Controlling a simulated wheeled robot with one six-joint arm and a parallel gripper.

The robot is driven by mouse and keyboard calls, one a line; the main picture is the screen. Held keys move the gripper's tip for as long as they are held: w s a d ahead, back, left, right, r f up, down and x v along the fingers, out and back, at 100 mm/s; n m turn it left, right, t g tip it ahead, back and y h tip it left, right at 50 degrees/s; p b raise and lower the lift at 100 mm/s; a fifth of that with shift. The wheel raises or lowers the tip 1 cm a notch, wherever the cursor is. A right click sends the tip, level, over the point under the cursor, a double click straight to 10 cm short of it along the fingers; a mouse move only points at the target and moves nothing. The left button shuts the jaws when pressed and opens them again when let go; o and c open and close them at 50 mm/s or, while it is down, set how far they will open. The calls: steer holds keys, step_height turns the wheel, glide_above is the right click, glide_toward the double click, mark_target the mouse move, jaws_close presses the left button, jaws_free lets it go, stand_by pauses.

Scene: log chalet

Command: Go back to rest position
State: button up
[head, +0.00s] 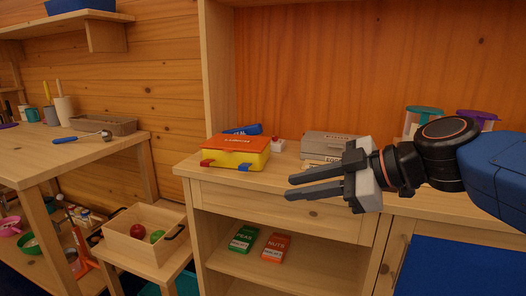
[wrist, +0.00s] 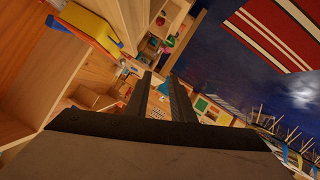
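My gripper (head: 288,188) is in front of the wooden cabinet in the head view, held in the air with its fingers pointing left. Its two dark fingers are apart with an empty gap between them. The wrist view shows the same fingers (wrist: 159,76), with only distant background between them. My arm reaches in from the right edge of the head view.
A yellow and red box (head: 238,154) and a grey case (head: 331,146) sit on the cabinet top (head: 205,176). Green (head: 242,239) and orange (head: 276,247) packets lie on the shelf below. A wooden crate (head: 144,244) holding fruit stands left, beside a workbench (head: 40,160).

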steer(key=s+d+f+m+h, duration=0.5)
steer(key=d+f+m, duration=0.3)
steer(key=d+f, duration=0.2)
steer(key=s+d+f+m+g+h, duration=0.1)
steer(key=s+d+f+m+h, duration=0.4)
steer(key=d+f+m, duration=0.4)
step_height(320, 180, down, 4)
steer(key=shift+d+m+g+h, duration=0.3)
steer(key=shift+d+h, duration=0.2)
steer(key=shift+d, duration=0.65)
steer(key=shift+c, duration=0.6)
